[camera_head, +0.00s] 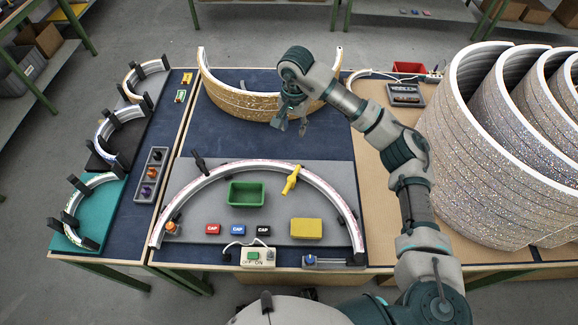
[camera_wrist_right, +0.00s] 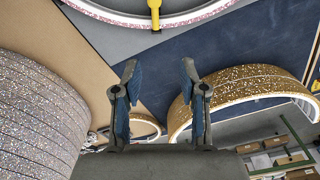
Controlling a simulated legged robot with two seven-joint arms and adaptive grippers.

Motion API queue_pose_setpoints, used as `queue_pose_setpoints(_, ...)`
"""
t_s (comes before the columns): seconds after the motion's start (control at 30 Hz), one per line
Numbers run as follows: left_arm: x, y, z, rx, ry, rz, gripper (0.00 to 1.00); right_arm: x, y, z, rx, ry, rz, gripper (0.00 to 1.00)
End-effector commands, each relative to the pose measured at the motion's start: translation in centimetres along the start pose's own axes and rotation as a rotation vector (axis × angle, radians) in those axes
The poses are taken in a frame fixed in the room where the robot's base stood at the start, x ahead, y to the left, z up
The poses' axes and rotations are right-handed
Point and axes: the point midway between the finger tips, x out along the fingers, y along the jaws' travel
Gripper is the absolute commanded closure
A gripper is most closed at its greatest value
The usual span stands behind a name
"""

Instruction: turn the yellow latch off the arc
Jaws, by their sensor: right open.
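The yellow latch (camera_head: 291,180) lies across the upper right part of the white arc (camera_head: 341,206) on the grey board, tilted, with its upper end beyond the arc's outer edge. It also shows at the top of the right wrist view (camera_wrist_right: 154,14), over the glittery rim of the arc (camera_wrist_right: 195,14). My right gripper (camera_head: 292,121) is above the blue mat, behind the arc and apart from the latch. Its two fingers (camera_wrist_right: 158,72) are spread with nothing between them. My left gripper is not in view.
A gold glitter arc (camera_head: 238,103) stands behind, close to my right gripper. A black latch (camera_head: 199,162) sits on the white arc's left part. Inside the arc are a green tray (camera_head: 247,193), several caps and a yellow block (camera_head: 307,228). Large glitter arcs (camera_head: 470,170) stand at right.

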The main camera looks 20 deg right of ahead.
Motion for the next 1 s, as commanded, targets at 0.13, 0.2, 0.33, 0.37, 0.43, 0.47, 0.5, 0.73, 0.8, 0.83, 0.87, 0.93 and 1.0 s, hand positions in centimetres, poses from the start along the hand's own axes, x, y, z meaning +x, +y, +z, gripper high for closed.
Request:
queue_pose_setpoints(0.13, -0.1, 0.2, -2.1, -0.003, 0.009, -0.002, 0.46, 2.1, 0.3, -0.4, 0.004, -0.008, 0.003, 0.58)
queue_pose_setpoints(0.2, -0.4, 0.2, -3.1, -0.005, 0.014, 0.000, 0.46, 3.0, 0.2, -0.4, 0.004, -0.010, 0.006, 0.58)
queue_pose_setpoints(0.33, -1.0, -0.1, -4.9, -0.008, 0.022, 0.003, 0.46, 4.6, -0.3, -0.1, 0.003, -0.012, 0.013, 0.58)
queue_pose_setpoints(0.37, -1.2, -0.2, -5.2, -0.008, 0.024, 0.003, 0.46, 5.0, -0.3, 0.0, 0.003, -0.013, 0.014, 0.58)
queue_pose_setpoints(0.43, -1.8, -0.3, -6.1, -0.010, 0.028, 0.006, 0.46, 5.8, -0.5, 0.2, 0.003, -0.014, 0.019, 0.58)
queue_pose_setpoints(0.47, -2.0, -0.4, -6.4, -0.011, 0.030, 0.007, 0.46, 6.1, -0.6, 0.3, 0.002, -0.014, 0.020, 0.58)
queue_pose_setpoints(0.5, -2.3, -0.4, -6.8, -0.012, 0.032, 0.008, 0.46, 6.5, -0.7, 0.4, 0.002, -0.015, 0.022, 0.58)
queue_pose_setpoints(0.73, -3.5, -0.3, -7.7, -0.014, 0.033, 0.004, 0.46, 7.7, -0.4, 0.1, 0.003, -0.019, 0.021, 0.58)
queue_pose_setpoints(0.8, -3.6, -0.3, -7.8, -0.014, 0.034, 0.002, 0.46, 8.7, -0.2, 0.1, 0.003, -0.022, 0.021, 0.58)
queue_pose_setpoints(0.83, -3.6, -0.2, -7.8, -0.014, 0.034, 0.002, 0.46, 9.2, -0.1, 0.0, 0.003, -0.023, 0.020, 0.58)
queue_pose_setpoints(0.87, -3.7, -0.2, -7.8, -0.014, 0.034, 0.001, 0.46, 9.8, 0.0, 0.0, 0.003, -0.023, 0.019, 0.58)
queue_pose_setpoints(0.93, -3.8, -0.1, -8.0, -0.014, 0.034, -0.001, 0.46, 11.4, 0.2, -0.1, 0.004, -0.026, 0.019, 0.58)
queue_pose_setpoints(1.0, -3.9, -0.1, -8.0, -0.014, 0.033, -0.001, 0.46, 13.2, 0.3, -0.2, 0.004, -0.026, 0.019, 0.58)
